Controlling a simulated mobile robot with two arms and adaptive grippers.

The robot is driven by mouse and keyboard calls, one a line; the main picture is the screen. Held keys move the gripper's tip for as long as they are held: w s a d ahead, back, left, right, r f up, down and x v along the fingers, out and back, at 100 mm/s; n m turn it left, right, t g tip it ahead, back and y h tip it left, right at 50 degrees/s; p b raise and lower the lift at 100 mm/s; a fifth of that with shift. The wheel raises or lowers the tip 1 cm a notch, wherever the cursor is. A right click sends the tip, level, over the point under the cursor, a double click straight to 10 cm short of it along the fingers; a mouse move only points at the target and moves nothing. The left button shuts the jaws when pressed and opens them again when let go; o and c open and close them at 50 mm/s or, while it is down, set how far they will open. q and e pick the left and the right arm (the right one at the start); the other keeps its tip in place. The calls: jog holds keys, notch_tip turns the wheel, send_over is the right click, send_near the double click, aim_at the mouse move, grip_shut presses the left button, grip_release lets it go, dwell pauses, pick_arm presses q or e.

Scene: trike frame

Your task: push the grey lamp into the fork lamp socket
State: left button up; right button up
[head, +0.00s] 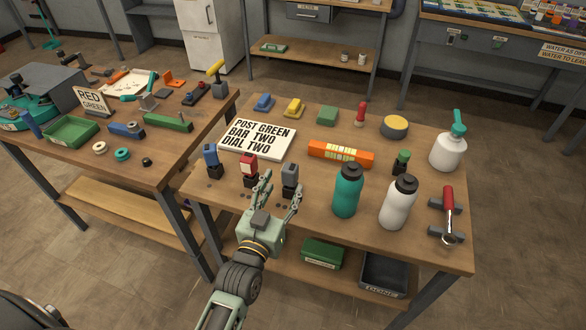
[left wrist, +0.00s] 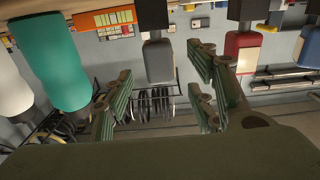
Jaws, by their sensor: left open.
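The grey lamp (head: 290,174) is a small grey block with a dark lower part, upright on the near side of the right-hand table. It also shows in the left wrist view (left wrist: 158,60), upside down in that picture. My left gripper (head: 283,187) is open and empty. Its fingers are spread just in front of the lamp, and in the left wrist view (left wrist: 162,92) the lamp appears between and beyond them, apart from both. I cannot pick out the fork lamp socket in either view. My right gripper is not in view.
A red lamp-like block (head: 249,165) and a blue one (head: 211,156) stand left of the grey lamp. A teal bottle (head: 348,192) and a white bottle (head: 397,203) stand to its right. A sign (head: 257,139) and an orange bar (head: 340,152) lie behind.

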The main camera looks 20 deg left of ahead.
aim_at(288, 179)
pick_arm(q)
jog(key=shift+w+d+r+p, duration=0.1)
jog(key=shift+w+p, duration=0.05)
jog(key=shift+w, duration=0.5)
jog(key=shift+w+r+p, duration=0.1)
jog(key=shift+w+p, duration=0.05)
jog(key=shift+w, duration=0.45)
jog(key=shift+w+f, duration=0.2)
jog(key=shift+w, duration=1.05)
jog(key=shift+w+f, duration=0.1)
jog(key=shift+w, duration=0.45)
jog(key=c, duration=1.3)
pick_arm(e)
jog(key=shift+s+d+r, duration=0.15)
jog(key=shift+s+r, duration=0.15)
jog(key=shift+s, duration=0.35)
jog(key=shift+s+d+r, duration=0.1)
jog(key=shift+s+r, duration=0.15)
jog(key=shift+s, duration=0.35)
pick_arm(q)
notch_tip(288, 179, up, 10)
jog(key=shift+r, duration=0.1)
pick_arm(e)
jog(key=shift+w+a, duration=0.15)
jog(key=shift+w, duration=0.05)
pick_arm(q)
jog(key=shift+r+p, duration=0.1)
jog(key=shift+p, duration=0.3)
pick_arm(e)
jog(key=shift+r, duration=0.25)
